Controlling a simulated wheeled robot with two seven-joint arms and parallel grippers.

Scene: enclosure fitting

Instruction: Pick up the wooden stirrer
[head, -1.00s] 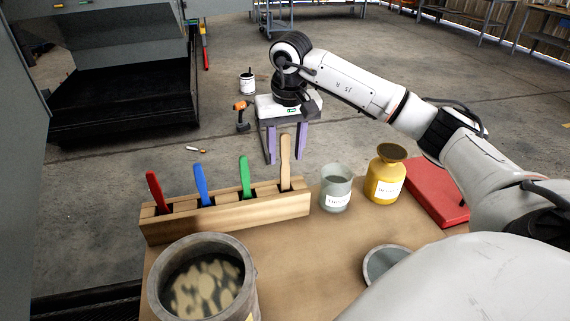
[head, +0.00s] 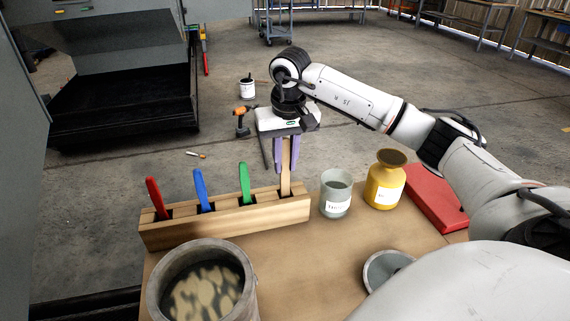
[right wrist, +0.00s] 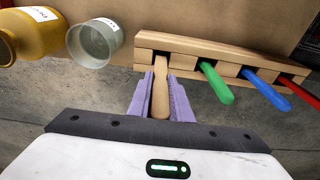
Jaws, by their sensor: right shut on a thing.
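The wooden stirrer (head: 286,172) stands upright in the rightmost slot of the wooden rack (head: 225,222). In the right wrist view the stirrer (right wrist: 160,88) lies between the two purple fingers. My right gripper (head: 286,165) is shut on the stirrer's upper part, with its lower end still inside the rack slot. The right gripper (right wrist: 160,95) fingers flank the stirrer closely on both sides. The stirrer's lower end is hidden by the rack. My left gripper does not show.
Red (head: 157,198), blue (head: 202,189) and green (head: 244,182) handles stand in the other slots. A pot (head: 152,290) is in front of the rack. A grey cup (head: 336,192), a yellow bottle (head: 385,180), a small dish (head: 372,270) and a red case (head: 432,195) are to the right.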

